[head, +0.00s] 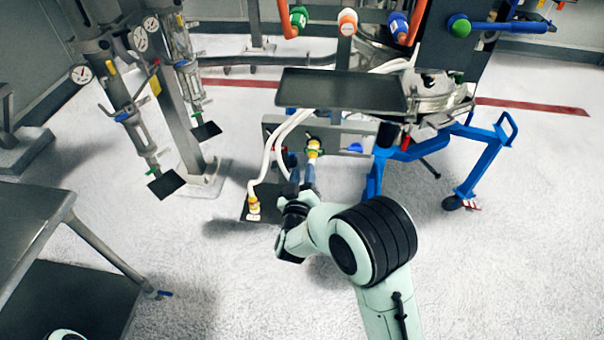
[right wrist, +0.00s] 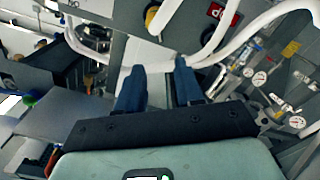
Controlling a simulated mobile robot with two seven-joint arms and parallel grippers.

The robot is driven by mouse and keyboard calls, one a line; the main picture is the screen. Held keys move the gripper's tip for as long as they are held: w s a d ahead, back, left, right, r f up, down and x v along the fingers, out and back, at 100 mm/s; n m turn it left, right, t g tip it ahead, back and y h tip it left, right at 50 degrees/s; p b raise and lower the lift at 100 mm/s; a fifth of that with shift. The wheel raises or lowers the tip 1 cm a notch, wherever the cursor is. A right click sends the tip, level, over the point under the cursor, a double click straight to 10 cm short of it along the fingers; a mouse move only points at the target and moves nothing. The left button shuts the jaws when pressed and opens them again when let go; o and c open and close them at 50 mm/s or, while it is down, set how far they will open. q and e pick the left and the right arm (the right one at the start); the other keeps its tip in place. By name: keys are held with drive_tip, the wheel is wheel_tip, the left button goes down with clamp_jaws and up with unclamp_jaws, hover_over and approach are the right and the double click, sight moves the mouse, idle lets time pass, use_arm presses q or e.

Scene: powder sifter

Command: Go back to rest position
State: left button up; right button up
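My right gripper (head: 301,172) reaches forward in the middle of the head view, in front of the sifter's grey control panel (head: 350,132). In the right wrist view its two blue fingers (right wrist: 158,72) stand apart with nothing visible between them. White hoses (right wrist: 195,62) pass close beyond the fingertips; I cannot tell whether they touch. My left gripper is not in view; only a small pale piece, probably of my left arm, shows at the lower left edge.
A blue wheeled frame (head: 482,160) stands to the right, with a dark flat tray (head: 340,90) above the panel. Pipes with gauges (head: 140,38) stand at left. A grey metal table (head: 28,222) is at lower left. The floor (head: 500,270) at lower right is clear.

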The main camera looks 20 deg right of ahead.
drive_tip(key=s+a+f+g+y+p, duration=0.1)
drive_tip(key=s+f+g+y, duration=0.4)
drive_tip(key=f, duration=0.8)
drive_tip(key=s+a+f+g+y+p, duration=0.1)
drive_tip(key=s+a+f+g+y, duration=0.15)
drive_tip(key=s+f, duration=0.8)
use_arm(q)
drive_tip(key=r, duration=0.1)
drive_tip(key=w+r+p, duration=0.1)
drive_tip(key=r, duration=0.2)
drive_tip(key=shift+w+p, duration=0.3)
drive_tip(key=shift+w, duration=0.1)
use_arm(e)
drive_tip(key=s+a+f+m+g+y, duration=0.1)
drive_tip(key=s+a+f+g, duration=0.1)
drive_tip(key=s, duration=0.5)
drive_tip(key=s+a+f+m+g+y, duration=0.1)
drive_tip(key=s+a+f+g+y, duration=0.1)
drive_tip(key=s, duration=0.4)
drive_tip(key=s+a+f+m+g+y, duration=0.1)
drive_tip(key=s+a+f+g+y, duration=0.1)
drive_tip(key=s+a+f+g, duration=0.2)
drive_tip(key=s+f+g, duration=0.1)
drive_tip(key=s+f, duration=0.1)
drive_tip(key=s, duration=0.1)
drive_tip(key=shift+s+a+m, duration=0.25)
drive_tip(key=shift+s+m, duration=0.05)
drive_tip(key=shift+m, duration=0.1)
